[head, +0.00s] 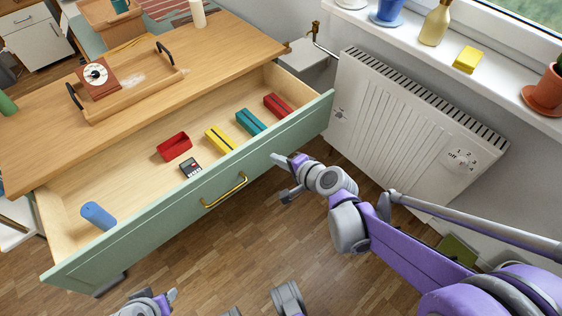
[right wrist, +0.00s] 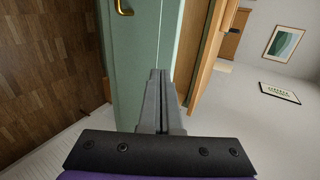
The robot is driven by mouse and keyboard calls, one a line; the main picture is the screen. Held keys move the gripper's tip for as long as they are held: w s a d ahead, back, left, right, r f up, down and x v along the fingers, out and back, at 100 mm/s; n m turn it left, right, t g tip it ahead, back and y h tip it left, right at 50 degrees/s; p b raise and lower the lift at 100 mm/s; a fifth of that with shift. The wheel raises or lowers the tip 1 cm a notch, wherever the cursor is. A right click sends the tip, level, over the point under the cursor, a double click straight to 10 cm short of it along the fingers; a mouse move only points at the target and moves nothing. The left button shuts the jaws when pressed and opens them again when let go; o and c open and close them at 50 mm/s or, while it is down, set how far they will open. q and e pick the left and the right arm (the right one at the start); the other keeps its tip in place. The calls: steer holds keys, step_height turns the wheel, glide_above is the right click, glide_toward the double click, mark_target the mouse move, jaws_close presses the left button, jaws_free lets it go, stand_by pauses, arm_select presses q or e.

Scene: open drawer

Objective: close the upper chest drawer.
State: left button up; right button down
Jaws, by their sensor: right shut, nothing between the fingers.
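The upper chest drawer (head: 130,232) is pulled far out. Its green front has a brass handle (head: 224,190). My right gripper (head: 278,158) is shut and empty, its tips at the drawer front, right of the handle. I cannot tell whether they touch it. In the right wrist view the shut fingers (right wrist: 158,98) lie beside the green front (right wrist: 135,70), with part of the handle (right wrist: 122,8) at the top. What seems to be my left gripper (head: 165,298) shows partly at the bottom edge, away from the drawer; its jaws are unclear.
The drawer holds several coloured boxes, a small dark device (head: 190,168) and a blue cylinder (head: 98,215). A tray (head: 140,92) with a dial clock (head: 96,76) stands on the wooden top. A white radiator (head: 400,125) stands close right. Floor in front is mostly clear.

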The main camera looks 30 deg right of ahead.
mark_target(253, 143)
steer(key=x, duration=0.2)
steer(key=b+x, duration=0.1)
steer(key=x, duration=0.2)
steer(key=r+b+x, duration=0.1)
steer(key=x, duration=0.2)
steer(key=shift+w+a, duration=0.1)
steer(key=shift+w, duration=0.15)
arm_select(q)
steer(key=shift+w+f, duration=0.2)
steer(key=shift+f, duration=1.4)
arm_select(e)
steer(key=shift+w+a+r, duration=0.15)
steer(key=shift+w, duration=0.45)
steer(key=shift+w+a, duration=0.1)
steer(key=shift+w, duration=0.35)
arm_select(q)
steer(key=shift+f, duration=0.15)
arm_select(e)
steer(key=w+a, duration=0.3)
steer(key=w, duration=0.9)
steer(key=w+a, duration=0.3)
steer(key=w, duration=1)
steer(key=shift+a, duration=0.35)
steer(key=shift+s, duration=0.15)
